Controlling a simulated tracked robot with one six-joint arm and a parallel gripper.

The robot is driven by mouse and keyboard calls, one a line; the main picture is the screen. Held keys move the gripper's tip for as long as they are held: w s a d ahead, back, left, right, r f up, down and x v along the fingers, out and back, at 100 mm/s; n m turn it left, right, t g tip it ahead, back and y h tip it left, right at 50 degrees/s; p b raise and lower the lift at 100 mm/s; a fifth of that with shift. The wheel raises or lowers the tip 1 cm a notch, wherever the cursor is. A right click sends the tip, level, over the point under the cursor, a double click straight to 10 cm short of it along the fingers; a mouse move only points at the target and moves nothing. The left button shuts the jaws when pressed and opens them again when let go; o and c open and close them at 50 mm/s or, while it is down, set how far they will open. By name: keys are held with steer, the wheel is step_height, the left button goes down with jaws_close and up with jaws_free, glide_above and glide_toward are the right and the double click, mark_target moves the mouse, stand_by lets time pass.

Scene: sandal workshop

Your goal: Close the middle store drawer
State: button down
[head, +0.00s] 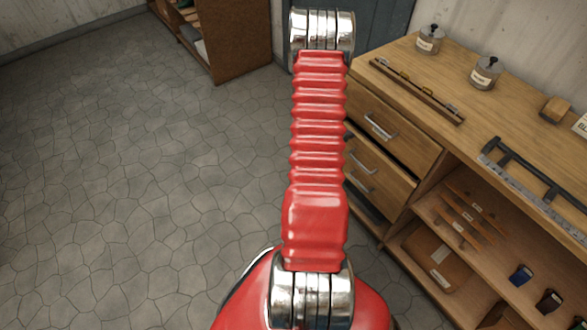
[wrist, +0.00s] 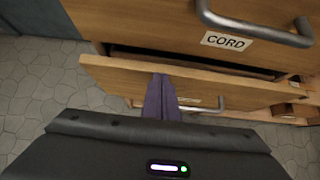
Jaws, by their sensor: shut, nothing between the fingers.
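The middle store drawer (head: 383,178) stands partly out of the wooden bench, with a dark gap above its front in the head view. In the wrist view the top edge of its front (wrist: 115,70) juts out below the drawer labelled CORD (wrist: 150,22). Its handle (wrist: 212,105) and a partly hidden label show low down. My gripper (wrist: 162,88) is shut and empty, its purple fingers overlapping the front of the middle drawer left of the handle. I cannot tell if they touch it. In the head view my red arm hides the gripper.
The bench top (head: 430,75) carries two jars, a rod and a black frame tool. Open shelves (head: 400,262) with several tools lie right of the drawers. A brown cabinet (head: 235,40) stands at the back. The tiled floor (head: 130,180) on the left is clear.

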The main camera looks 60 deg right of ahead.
stand_by(0.3)
steer(key=a+f+v, duration=0.2)
steer(key=v, duration=1)
steer(key=shift+w+a+r, duration=0.2)
steer(key=shift+w+a, duration=0.05)
steer(key=shift+w, duration=0.2)
steer(key=c, duration=2.5)
jaws_free()
